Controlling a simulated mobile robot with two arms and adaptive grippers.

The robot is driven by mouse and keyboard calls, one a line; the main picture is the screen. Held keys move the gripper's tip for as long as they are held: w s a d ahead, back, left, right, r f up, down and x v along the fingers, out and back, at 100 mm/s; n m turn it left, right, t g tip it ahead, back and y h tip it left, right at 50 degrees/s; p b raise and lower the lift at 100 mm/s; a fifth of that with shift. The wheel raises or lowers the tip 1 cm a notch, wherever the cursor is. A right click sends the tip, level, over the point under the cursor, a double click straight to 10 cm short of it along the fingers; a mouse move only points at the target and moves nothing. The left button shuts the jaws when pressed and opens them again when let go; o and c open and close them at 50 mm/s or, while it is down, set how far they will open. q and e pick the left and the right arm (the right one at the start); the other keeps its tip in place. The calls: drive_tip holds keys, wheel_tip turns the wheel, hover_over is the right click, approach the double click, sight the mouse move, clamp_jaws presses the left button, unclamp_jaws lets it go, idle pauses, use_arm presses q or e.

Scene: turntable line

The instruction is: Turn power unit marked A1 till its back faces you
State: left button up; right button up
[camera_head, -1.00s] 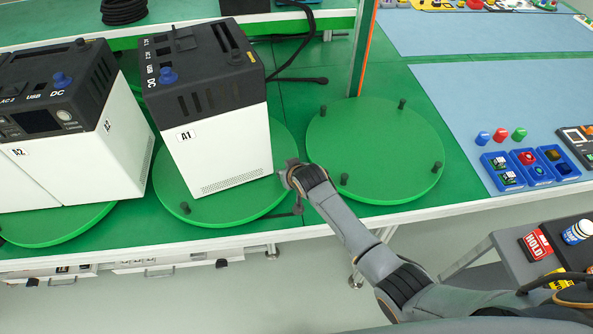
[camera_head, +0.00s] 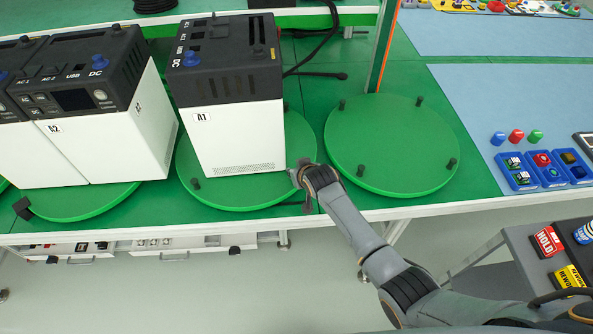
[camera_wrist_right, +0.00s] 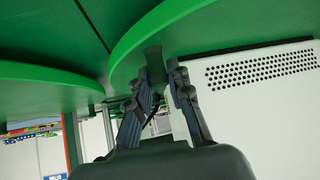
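Power unit A1 (camera_head: 238,140), white with a black top, stands on a green turntable (camera_head: 225,195). A white side with the A1 label and a vent grille faces me; no control panel shows on it. In the right wrist view its vented white wall (camera_wrist_right: 255,105) is at the right. My right gripper (camera_head: 302,174) is at the turntable's right front rim. In the right wrist view its fingers (camera_wrist_right: 159,85) are closed around a dark turntable post (camera_wrist_right: 154,62). Another post (camera_head: 195,184) stands at the left front rim. My left gripper is out of view.
An empty turntable (camera_head: 390,145) with several posts is at right. A blue mat (camera_head: 465,100) with coloured parts lies beyond. A grey stand (camera_head: 510,250) is at front right.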

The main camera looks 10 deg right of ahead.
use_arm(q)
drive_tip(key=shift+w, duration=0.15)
use_arm(e)
drive_tip(key=shift+o, duration=0.2)
drive_tip(key=shift+w, duration=0.1)
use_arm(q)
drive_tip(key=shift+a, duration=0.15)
use_arm(e)
drive_tip(key=v, duration=1.2)
